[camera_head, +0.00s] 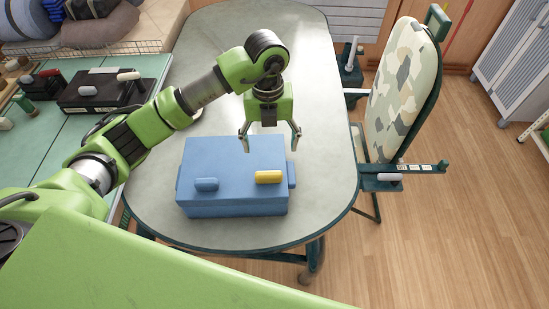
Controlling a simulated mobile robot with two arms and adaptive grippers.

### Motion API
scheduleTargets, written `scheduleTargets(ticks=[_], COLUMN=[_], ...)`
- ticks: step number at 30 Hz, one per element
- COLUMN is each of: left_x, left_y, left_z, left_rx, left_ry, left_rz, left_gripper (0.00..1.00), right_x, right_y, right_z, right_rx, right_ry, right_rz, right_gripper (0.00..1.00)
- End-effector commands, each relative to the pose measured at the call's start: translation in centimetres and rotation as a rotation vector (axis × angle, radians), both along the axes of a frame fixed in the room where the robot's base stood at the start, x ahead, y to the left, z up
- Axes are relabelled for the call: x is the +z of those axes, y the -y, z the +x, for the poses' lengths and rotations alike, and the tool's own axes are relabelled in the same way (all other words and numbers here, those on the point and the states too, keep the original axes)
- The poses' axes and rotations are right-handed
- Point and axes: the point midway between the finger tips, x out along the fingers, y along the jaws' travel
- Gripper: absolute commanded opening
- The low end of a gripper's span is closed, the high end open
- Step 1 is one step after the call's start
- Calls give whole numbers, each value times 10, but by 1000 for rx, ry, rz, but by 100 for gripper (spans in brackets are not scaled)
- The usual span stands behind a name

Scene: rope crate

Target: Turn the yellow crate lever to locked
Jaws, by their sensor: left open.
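A blue crate (232,206) stands on the grey oval table. The yellow lever (269,177) lies on the right part of its top, lengthwise from left to right. A blue lever-like handle (206,185) sits on the left part of the top. My left gripper (270,142) is open and empty, pointing down over the far right part of the crate, behind the yellow lever in the picture. It looks apart from the lever; its exact height above the lid I cannot tell. My right gripper is not in view.
The table (165,215) is bare around the crate. A chair with a camouflage back (405,85) stands close on the right. A green side table at left holds a black box (95,92) and small items. Wooden floor is free at lower right.

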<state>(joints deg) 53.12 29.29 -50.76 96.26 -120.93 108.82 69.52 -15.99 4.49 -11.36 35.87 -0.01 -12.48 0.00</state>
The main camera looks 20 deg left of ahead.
Motion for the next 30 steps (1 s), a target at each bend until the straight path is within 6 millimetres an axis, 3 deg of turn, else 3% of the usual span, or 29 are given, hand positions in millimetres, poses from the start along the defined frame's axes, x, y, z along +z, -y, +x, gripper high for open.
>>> scheduleTargets(ticks=[4,11,14,17,24,30], left_x=[-8,-50,-72,-93,-128,-137], left_y=[-5,-4,-3,-4,-3,-3], left_z=[-1,-3,-3,-3,-2,-2], left_rx=[9,8,7,7,5,4], left_ry=[-6,-10,-9,-9,-5,-3], left_rz=[20,17,15,15,14,14], left_gripper=[73,73,73,73,73,73], right_x=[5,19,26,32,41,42], right_y=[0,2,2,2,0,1], right_z=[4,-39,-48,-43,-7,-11], right_rx=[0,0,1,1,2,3], right_ry=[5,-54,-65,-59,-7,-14], right_rz=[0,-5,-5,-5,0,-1], right_gripper=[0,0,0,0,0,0])
